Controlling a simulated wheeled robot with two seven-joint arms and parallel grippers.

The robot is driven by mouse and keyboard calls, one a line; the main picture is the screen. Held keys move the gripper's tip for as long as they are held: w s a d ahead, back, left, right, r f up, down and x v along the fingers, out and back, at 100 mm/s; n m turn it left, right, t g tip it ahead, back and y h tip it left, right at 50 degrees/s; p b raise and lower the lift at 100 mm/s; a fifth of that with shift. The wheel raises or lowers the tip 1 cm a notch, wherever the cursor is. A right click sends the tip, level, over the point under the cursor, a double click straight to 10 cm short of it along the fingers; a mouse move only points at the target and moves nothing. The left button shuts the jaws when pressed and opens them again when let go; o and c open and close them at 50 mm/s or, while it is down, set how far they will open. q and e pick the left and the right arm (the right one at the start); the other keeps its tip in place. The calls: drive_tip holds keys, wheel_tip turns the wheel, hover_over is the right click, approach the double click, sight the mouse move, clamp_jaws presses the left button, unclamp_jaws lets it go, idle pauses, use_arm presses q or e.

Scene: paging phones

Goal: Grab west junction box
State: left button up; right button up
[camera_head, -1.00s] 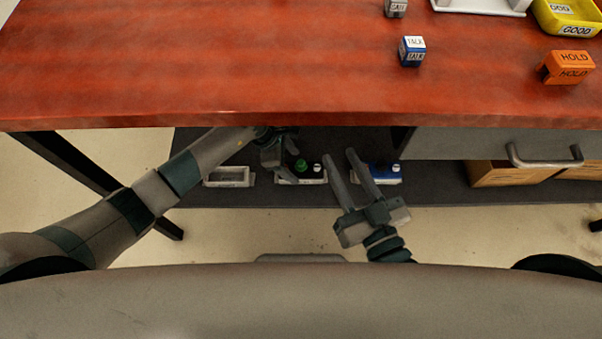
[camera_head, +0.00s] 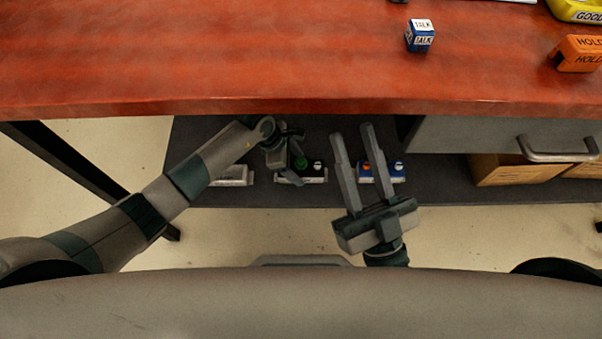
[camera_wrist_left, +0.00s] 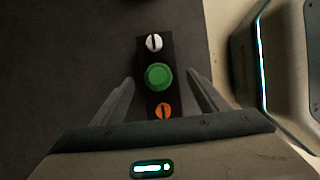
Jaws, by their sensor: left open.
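A black box (camera_wrist_left: 158,52) with a white knob, a green button and an orange knob lies between the open fingers of my left gripper (camera_wrist_left: 160,92) in the left wrist view. I cannot see finger contact. In the head view the black box (camera_head: 316,172) sits in a white holder on the low shelf, partly hidden by my left gripper (camera_head: 290,165). A blue box (camera_head: 394,170) with orange and white knobs sits in a holder to its right. No readable label tells which is the west junction box. My right gripper (camera_head: 352,132) is open and empty, in front of the shelf.
An empty-looking white holder (camera_head: 235,175) is left of the black box on the dark shelf (camera_head: 230,197). The red tabletop (camera_head: 200,60) overhangs the shelf. A drawer with a handle (camera_head: 557,150) and cardboard boxes (camera_head: 513,168) are at right.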

use_arm(q)
drive_tip(key=shift+d+f, duration=0.25)
drive_tip(key=shift+f, duration=0.45)
drive_tip(key=shift+b, duration=0.3)
use_arm(e)
drive_tip(key=shift+s+d+r+t+y, duration=0.1)
drive_tip(key=shift+d+r+t, duration=0.15)
drive_tip(key=shift+r, duration=0.15)
drive_tip(key=shift+d+r+t+y, duration=0.1)
drive_tip(key=shift+d+r+t, duration=0.05)
drive_tip(key=shift+r+t, duration=0.2)
drive_tip(key=shift+s+d+r+t+y, duration=0.1)
drive_tip(key=shift+d+r+t, duration=0.1)
drive_tip(key=shift+r, duration=0.25)
use_arm(q)
drive_tip(key=c, duration=1.3)
use_arm(e)
drive_tip(key=shift+w, duration=0.1)
